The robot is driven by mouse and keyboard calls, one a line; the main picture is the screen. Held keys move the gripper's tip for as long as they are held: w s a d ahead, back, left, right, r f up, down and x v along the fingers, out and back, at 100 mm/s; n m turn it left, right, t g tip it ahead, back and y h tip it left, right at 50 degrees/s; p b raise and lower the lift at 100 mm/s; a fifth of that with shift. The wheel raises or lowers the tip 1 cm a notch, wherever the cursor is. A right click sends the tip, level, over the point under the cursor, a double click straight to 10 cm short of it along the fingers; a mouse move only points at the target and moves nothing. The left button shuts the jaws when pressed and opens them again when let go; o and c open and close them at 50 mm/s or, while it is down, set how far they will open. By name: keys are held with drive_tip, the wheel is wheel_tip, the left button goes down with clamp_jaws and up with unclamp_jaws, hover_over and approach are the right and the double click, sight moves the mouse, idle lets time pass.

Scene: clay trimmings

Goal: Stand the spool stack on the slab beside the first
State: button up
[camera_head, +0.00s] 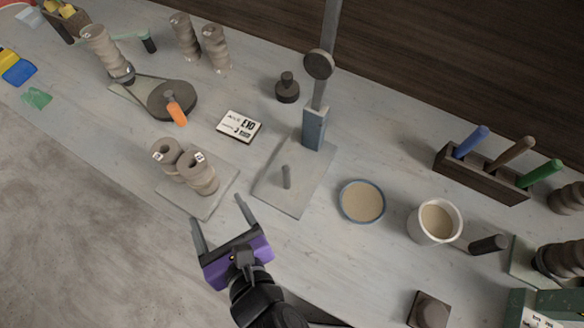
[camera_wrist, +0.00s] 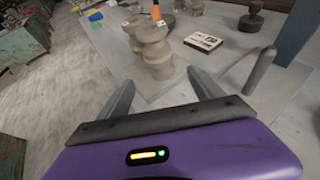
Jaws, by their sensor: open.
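Two grey-brown ribbed spool stacks, the left one (camera_head: 167,151) and the right one (camera_head: 203,180), stand upright side by side on a pale square slab (camera_head: 199,206). They look close together; I cannot tell whether they touch. In the wrist view the stacks (camera_wrist: 156,55) overlap on the slab (camera_wrist: 148,87), beyond my fingers. My gripper (camera_head: 217,210), with a purple body, is open and empty at the near edge of the slab. Its fingers (camera_wrist: 160,80) are spread wide, pointing toward the stacks, and hold nothing.
More spool stacks (camera_head: 185,38) (camera_head: 215,48) stand behind, and a taller one (camera_head: 105,52) stands by a dark round wheel (camera_head: 180,100). A post stand (camera_head: 275,190) is right of the slab.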

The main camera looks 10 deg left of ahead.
drive_tip(key=w+d+r+n+t+h, duration=0.1)
drive_tip(key=d+r+n+t+h, duration=0.2)
drive_tip(key=d, duration=1)
drive_tip(key=w+d+r+n+t+h, duration=0.2)
drive_tip(key=d+n+t+h, duration=0.15)
drive_tip(key=d, duration=0.95)
drive_tip(key=s+d+r+n+t+h, duration=0.1)
drive_tip(key=s+d+r+n, duration=0.2)
drive_tip(key=s+d+n, duration=0.6)
drive_tip(key=s+f+n+g, duration=0.2)
drive_tip(key=s+n, duration=0.6)
drive_tip(key=n, duration=0.5)
drive_tip(key=shift+d+f+g+h, duration=0.3)
drive_tip(key=shift+d+g+h, duration=0.1)
drive_tip(key=shift+g, duration=0.25)
drive_tip(key=shift+w, duration=0.1)
